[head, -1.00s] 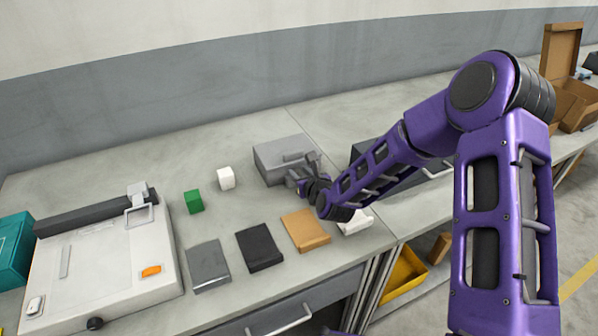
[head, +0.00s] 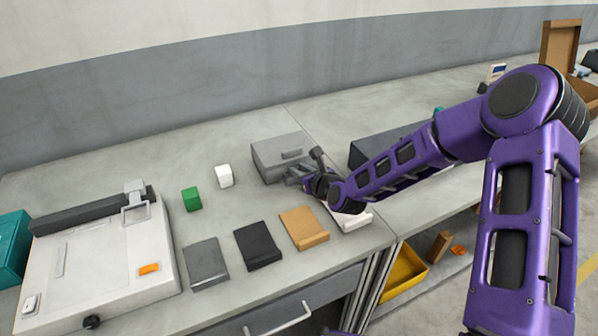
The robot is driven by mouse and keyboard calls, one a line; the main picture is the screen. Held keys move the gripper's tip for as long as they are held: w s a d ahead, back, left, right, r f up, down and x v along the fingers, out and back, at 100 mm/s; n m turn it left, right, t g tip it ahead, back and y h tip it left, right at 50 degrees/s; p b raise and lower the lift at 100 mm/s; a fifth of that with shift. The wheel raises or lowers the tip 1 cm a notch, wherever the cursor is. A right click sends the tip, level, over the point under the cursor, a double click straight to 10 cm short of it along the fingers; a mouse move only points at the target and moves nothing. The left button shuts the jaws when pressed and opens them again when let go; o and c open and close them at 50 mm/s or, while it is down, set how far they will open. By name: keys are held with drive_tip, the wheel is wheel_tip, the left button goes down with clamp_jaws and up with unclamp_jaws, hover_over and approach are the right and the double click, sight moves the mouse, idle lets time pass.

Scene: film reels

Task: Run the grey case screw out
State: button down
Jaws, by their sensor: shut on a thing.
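The grey case (head: 270,150) stands on the bench towards the back, with a bar-like handle on its lid. My gripper (head: 297,178) is low at the case's front right side, touching it or very near it. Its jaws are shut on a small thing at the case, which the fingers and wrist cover. From its place this looks like the case screw, but the screw itself cannot be made out.
Flat slabs in dark grey (head: 206,264), black (head: 258,245), orange (head: 304,228) and white (head: 352,217) lie along the front. A green cube (head: 191,198) and white cube (head: 224,175) are left of the case. A white machine (head: 100,265) fills the left. A dark box (head: 385,147) stands behind my forearm.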

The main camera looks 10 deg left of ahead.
idle(0.3)
drive_tip(key=c, duration=1)
unclamp_jaws()
drive_tip(key=p+v, duration=0.2)
drive_tip(key=v, duration=1.5)
drive_tip(key=shift+d, duration=0.2)
